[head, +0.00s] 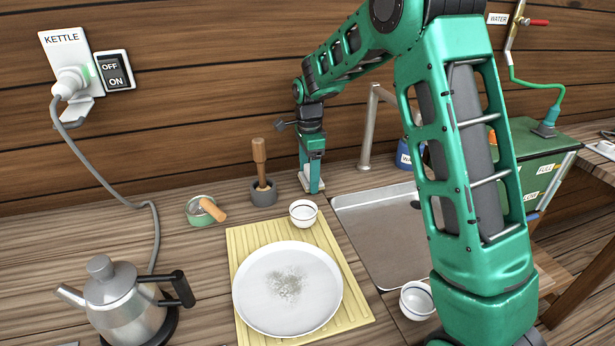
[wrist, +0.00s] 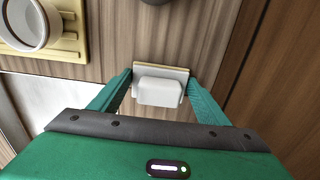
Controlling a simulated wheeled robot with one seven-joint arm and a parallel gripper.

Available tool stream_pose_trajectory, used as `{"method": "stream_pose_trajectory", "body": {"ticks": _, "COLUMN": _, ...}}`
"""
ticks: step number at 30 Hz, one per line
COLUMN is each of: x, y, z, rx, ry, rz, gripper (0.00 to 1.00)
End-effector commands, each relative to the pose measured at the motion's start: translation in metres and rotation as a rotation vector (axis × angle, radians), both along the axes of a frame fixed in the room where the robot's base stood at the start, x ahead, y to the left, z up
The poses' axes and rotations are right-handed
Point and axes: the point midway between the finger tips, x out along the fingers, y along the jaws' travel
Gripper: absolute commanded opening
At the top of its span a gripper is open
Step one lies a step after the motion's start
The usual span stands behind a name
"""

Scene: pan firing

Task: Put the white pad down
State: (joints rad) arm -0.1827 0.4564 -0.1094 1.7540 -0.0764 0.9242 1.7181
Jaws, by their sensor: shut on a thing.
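The white pad (wrist: 158,90) is a small white block on a thin tan base, held between the two green fingers of my gripper (wrist: 162,84) in the wrist view. In the head view the pad (head: 304,182) shows as a pale patch beside my gripper (head: 313,186), which points straight down at the back of the wooden counter. The fingers partly cover it there. The pad is at or very near the counter top, right of the grey mortar; I cannot tell whether it touches the wood.
The mortar (head: 264,195) holds a wooden pestle. A small white cup (head: 303,213) and a white plate (head: 255,296) with grey powder are on a yellow slatted mat (head: 243,240). A metal sink (head: 385,230) lies right. A kettle (head: 125,305) stands front left.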

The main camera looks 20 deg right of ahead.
Motion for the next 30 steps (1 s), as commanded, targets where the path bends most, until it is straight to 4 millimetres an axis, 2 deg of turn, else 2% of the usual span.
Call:
{"method": "stream_pose_trajectory", "body": {"ticks": 11, "x": 0.0, "y": 0.001, "z": -0.007, "rx": 0.0, "ry": -0.001, "rz": 0.001, "gripper": 0.32}}
{"method": "stream_pose_trajectory", "body": {"ticks": 12, "x": 0.0, "y": 0.001, "z": -0.007, "rx": 0.0, "ry": -0.001, "rz": 0.001, "gripper": 0.74}}
{"method": "stream_pose_trajectory", "body": {"ticks": 14, "x": 0.0, "y": 0.001, "z": -0.007, "rx": 0.0, "ry": -0.002, "rz": 0.001, "gripper": 0.88}}
{"method": "stream_pose_trajectory", "body": {"ticks": 24, "x": 0.0, "y": 0.001, "z": -0.005, "rx": 0.0, "ry": -0.002, "rz": 0.001, "gripper": 0.88}}
{"method": "stream_pose_trajectory", "body": {"ticks": 30, "x": 0.001, "y": 0.002, "z": 0.018, "rx": 0.001, "ry": -0.004, "rz": 0.002, "gripper": 0.88}}
